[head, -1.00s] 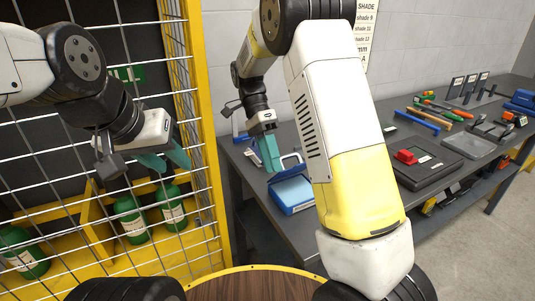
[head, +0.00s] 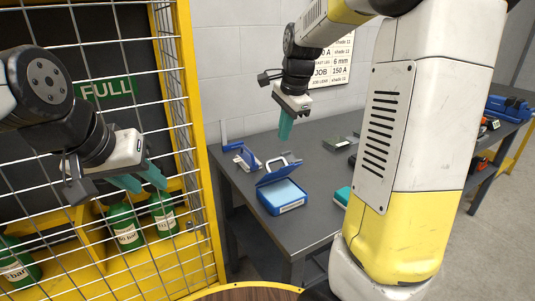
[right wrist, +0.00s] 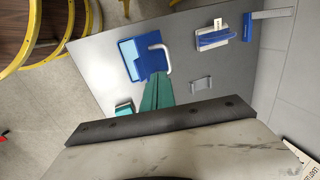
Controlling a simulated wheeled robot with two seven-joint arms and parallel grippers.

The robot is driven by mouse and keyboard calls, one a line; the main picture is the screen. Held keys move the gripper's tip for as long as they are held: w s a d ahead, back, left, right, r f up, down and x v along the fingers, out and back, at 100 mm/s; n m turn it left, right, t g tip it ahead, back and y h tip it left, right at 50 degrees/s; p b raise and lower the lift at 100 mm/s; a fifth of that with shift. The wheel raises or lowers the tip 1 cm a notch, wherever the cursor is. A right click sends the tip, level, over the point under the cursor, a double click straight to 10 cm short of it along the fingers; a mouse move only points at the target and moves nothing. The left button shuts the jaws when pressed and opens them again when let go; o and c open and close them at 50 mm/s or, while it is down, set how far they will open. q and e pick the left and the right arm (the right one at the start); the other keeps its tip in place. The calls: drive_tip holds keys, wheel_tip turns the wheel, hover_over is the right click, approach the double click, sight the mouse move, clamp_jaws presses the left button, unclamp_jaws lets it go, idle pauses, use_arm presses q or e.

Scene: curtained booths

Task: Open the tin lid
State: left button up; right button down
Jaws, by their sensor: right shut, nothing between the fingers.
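The blue tin (head: 283,205) stands on the grey workbench, with a pale blue inside showing. Its blue lid (head: 272,177) is tilted up at the back, with a grey loop handle (head: 291,158) on it. The tin also shows in the right wrist view (right wrist: 130,60), beyond my fingertips, with the handle (right wrist: 164,50) beside it. My right gripper (head: 285,137) is shut and empty, above the bench and behind the tin, apart from it. My left gripper (head: 142,182) is open and empty in front of the wire cage, far left of the tin.
A blue-and-white item (head: 247,158) and a blue bracket (head: 232,143) lie behind the tin. A teal block (head: 343,196) lies right of it, partly hidden by my right arm. The yellow-framed cage (head: 205,180) with green bottles (head: 124,226) stands at left.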

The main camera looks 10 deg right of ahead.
drive_tip(key=x, duration=0.9)
drive_tip(key=shift+w+f, duration=0.15)
drive_tip(key=shift+f, duration=0.25)
drive_tip(key=shift+w, duration=0.1)
